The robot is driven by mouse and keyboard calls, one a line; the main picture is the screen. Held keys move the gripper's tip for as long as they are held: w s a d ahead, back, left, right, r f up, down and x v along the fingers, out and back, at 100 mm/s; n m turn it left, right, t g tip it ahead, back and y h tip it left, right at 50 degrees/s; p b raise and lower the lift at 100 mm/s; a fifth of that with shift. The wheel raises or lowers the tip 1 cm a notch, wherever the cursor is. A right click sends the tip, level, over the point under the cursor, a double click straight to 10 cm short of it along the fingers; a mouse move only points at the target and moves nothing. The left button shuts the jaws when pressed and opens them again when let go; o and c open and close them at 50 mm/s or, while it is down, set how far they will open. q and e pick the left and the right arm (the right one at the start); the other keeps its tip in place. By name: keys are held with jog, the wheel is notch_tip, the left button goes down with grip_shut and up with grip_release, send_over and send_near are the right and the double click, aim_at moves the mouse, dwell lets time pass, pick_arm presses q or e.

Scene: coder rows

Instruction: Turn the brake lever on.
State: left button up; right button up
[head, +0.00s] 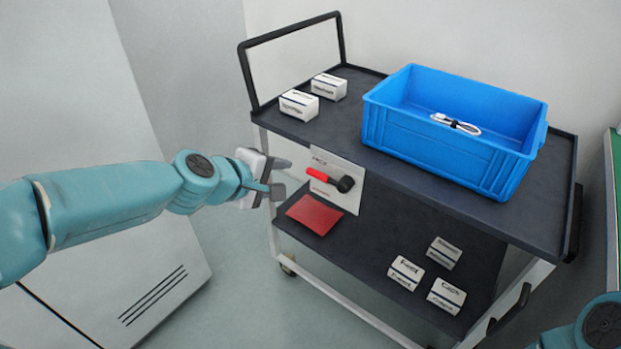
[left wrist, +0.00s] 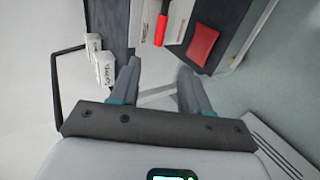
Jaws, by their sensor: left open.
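The brake lever (head: 331,180) has a red handle and a black knob end. It is mounted on a white plate (head: 345,201) on the front side of the cart, and its black end points right and slightly down. My left gripper (head: 281,178) is open and empty, just left of the plate and apart from the lever. Its two fingers (left wrist: 160,90) are spread in the left wrist view. Only a part of my right arm shows at the lower right; its gripper is out of view.
The cart's dark top shelf (head: 370,171) bears a blue crate (head: 430,140) with a white and black item in it, and two small white boxes (head: 299,104). A red flat item (head: 314,214) and three white boxes (head: 446,295) lie on the lower shelf. A grey cabinet (head: 120,290) stands left.

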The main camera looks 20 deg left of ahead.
aim_at(314, 174)
pick_arm(q)
jog(key=b+x, duration=0.2)
jog(key=x, duration=1.1)
jog(key=shift+w+f, duration=0.2)
jog(key=shift+w, duration=0.2)
grip_shut()
